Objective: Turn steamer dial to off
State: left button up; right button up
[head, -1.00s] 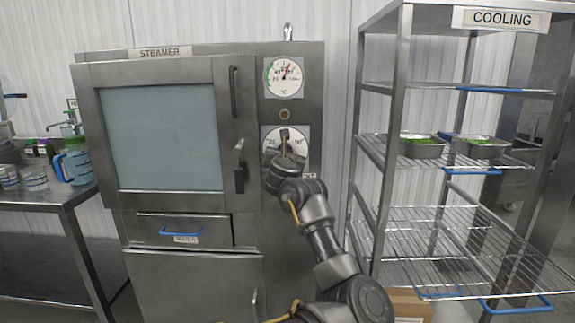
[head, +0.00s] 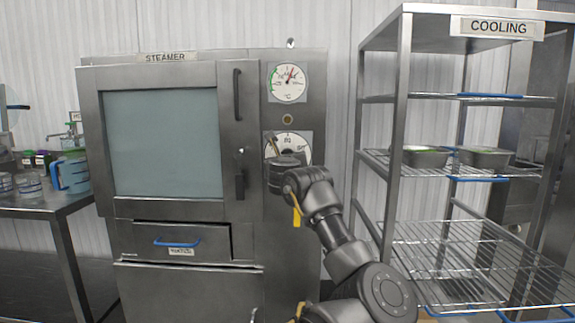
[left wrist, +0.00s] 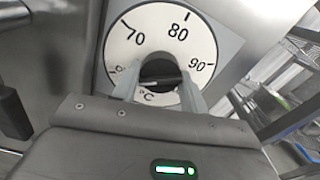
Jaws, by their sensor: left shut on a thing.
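The steamer's dial (head: 292,138) is a white round plate with temperature marks on the steamer front, partly hidden by my gripper in the head view. In the left wrist view the dial face (left wrist: 133,22) shows 70, 80 and 90, with a dark knob (left wrist: 158,72) at its centre. My left gripper (head: 275,152) is at the dial, with one finger tilted left. In the left wrist view its fingers (left wrist: 160,88) stand on either side of the knob, shut on it. The mark the knob points at is unclear. My right gripper is in neither view.
The grey steamer (head: 94,150) has a closed glass door, with its handle (head: 239,174) just left of the dial. A round thermometer (head: 287,82) sits above the dial. The cooling rack (head: 400,110) with two metal trays stands close on the right. A side table (head: 45,205) stands left.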

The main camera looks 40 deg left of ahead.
pick_arm(q)
jog(key=shift+r, duration=0.1)
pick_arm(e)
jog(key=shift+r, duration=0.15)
pick_arm(q)
jog(key=o, duration=1)
jog(key=shift+s+d, duration=0.1)
jog(key=v, duration=1)
jog(key=shift+s+d, duration=0.2)
jog(key=shift+s, duration=0.05)
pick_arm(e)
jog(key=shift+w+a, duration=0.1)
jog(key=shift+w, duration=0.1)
